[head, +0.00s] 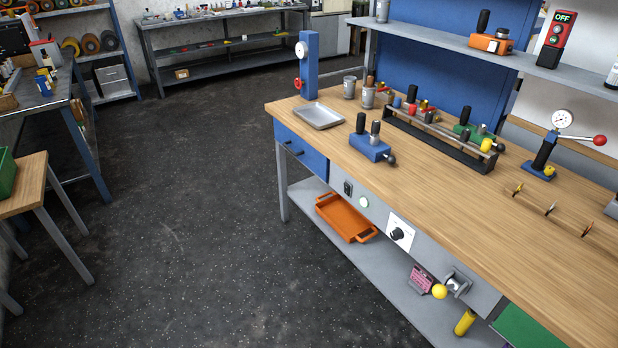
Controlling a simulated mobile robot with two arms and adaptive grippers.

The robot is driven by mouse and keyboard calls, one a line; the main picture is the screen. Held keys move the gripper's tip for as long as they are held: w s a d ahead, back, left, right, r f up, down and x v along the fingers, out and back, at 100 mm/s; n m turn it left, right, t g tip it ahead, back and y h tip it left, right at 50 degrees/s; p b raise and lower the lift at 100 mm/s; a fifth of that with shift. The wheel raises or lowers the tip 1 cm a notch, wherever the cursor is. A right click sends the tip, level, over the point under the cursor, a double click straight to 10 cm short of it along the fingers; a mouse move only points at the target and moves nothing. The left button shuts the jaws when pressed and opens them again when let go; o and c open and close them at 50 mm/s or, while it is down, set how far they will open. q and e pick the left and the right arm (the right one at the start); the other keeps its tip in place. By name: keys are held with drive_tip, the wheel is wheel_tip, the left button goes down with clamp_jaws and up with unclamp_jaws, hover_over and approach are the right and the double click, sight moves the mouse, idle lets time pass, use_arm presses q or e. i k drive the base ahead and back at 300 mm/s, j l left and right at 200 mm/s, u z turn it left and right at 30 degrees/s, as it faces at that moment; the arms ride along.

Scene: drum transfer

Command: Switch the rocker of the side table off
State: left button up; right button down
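A small black rocker switch (348,187) sits on the grey front panel of the wood-topped table (420,190) at the right, just right of the blue drawer (300,156). It is too small to tell which way it is tipped. A round pale green button or lamp (364,201) is beside it, and a black rotary knob on a white plate (398,234) is further right. Neither of my grippers is in view, so nothing of mine is near the switch.
An orange tray (346,217) lies on the lower shelf below the panel. A yellow ball knob (439,291) sticks out at the front right. A metal tray (319,115) and blue fixture (371,147) stand on top. The dark floor (190,220) left of the table is clear.

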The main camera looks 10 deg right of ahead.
sight(348, 188)
drive_tip(key=i+j, duration=0.35)
drive_tip(key=i+j+u, duration=0.1)
drive_tip(key=i+j, duration=0.25)
drive_tip(key=i, duration=0.15)
